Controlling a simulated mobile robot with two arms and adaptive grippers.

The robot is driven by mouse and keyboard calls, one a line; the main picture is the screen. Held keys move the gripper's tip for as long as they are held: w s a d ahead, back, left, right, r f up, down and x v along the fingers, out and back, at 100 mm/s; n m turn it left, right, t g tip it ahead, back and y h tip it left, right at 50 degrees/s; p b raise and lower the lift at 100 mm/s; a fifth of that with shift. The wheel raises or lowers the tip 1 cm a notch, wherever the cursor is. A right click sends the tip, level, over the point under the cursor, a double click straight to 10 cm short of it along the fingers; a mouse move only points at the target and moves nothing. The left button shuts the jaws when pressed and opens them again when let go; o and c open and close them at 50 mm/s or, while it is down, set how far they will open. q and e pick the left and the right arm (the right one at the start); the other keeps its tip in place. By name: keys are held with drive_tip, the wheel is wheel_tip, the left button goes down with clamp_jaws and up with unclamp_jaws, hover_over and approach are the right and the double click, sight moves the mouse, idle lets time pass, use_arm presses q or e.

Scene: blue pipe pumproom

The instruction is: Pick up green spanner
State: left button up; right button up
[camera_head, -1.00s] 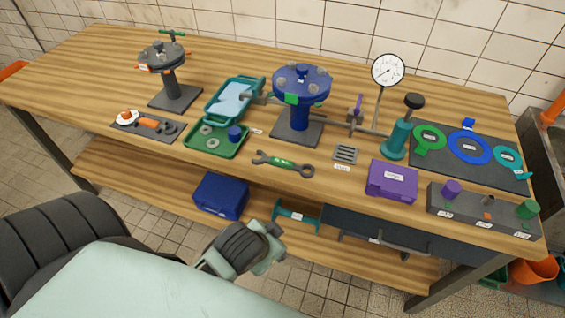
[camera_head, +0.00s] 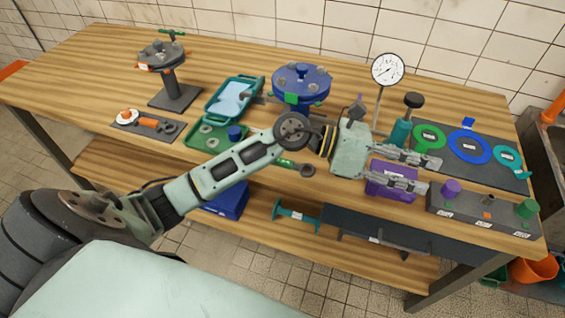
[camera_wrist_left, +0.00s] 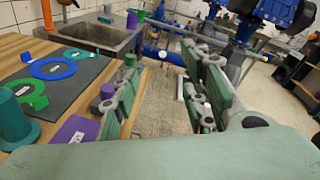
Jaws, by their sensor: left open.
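The green spanner (camera_head: 306,169) lies on the bench top near its front edge. My left arm crosses over it, so only its right ring end and a bit of its green handle show in the head view. My left gripper (camera_head: 430,172) is open and empty, to the right of the spanner, with its fingers above the purple box and pointing right. In the left wrist view the open fingers (camera_wrist_left: 165,95) frame the floor beyond the bench, and the spanner is not in that view. My right gripper is not in view.
The purple box (camera_head: 390,183) is under the left fingers. A grey block (camera_head: 470,213) with coloured knobs stands at front right. A dial gauge (camera_head: 388,70), a blue flanged stand (camera_head: 301,82) and a green tray (camera_head: 205,155) are around the arm. A sink (camera_wrist_left: 88,38) is beyond the bench.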

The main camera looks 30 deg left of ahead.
use_arm(q)
drive_tip(key=a+f+m+g+y, duration=0.2)
drive_tip(key=a+f+m+y, duration=0.1)
drive_tip(key=f, duration=0.2)
drive_tip(key=m+g+y, duration=0.2)
drive_tip(key=g+y, duration=0.1)
drive_tip(key=y, duration=1)
hover_over(284, 163)
drive_tip(key=f, duration=0.6)
drive_tip(key=shift+w+a+f, duration=0.1)
drive_tip(key=shift+w+f, duration=0.15)
drive_tip(key=shift+f, duration=0.05)
drive_tip(key=shift+s+a+f, duration=0.1)
drive_tip(key=shift+a+f, duration=0.1)
drive_tip(key=shift+a, duration=0.1)
wheel_tip(284, 163, down, 6)
drive_tip(key=p, duration=0.3)
drive_tip(key=shift+f, duration=0.6)
drive_tip(key=shift+c, duration=0.2)
clamp_jaws()
